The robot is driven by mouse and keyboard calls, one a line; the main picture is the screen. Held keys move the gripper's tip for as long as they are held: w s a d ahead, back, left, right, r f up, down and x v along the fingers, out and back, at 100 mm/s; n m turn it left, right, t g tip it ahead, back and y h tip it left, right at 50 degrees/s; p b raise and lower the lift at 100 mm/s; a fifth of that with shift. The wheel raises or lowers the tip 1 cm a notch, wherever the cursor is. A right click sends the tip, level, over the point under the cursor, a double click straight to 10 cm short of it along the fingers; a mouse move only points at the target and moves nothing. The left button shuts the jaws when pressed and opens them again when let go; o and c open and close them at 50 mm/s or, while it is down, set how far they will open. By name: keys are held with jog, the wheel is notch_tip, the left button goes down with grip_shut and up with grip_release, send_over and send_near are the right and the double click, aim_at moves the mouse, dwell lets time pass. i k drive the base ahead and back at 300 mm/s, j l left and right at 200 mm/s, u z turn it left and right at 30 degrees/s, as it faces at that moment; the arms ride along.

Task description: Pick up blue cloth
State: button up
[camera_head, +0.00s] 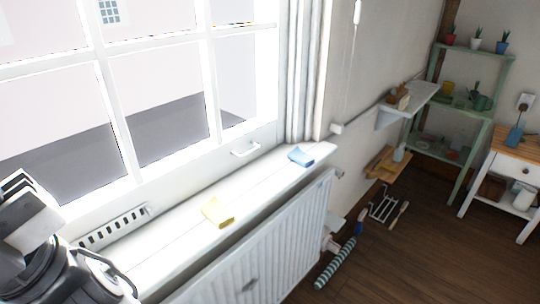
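A small blue cloth (301,157) lies folded on the white windowsill (262,180), near its far right end by the window frame. My gripper (20,187) is at the lower left edge, well to the left of the blue cloth and apart from it. Only part of it shows, with dark finger ends turned up, and I cannot tell whether it is open or shut. I see no cloth at its visible part.
A yellow cloth (218,212) lies on the sill between my arm and the blue cloth. A window handle (245,149) juts out above the sill. A white radiator (262,245) stands below it. A green shelf (466,104) and wooden-topped table (515,146) stand at right.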

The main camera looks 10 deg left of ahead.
aim_at(299, 157)
jog(key=i+l+u, duration=0.15)
jog(key=l, duration=0.2)
jog(key=i+l+u, duration=0.15)
jog(key=l, duration=0.25)
jog(key=i+l+u, duration=0.2)
jog(key=l, duration=0.2)
jog(key=l+u, duration=0.15)
jog(key=l, duration=0.2)
jog(key=i, duration=0.5)
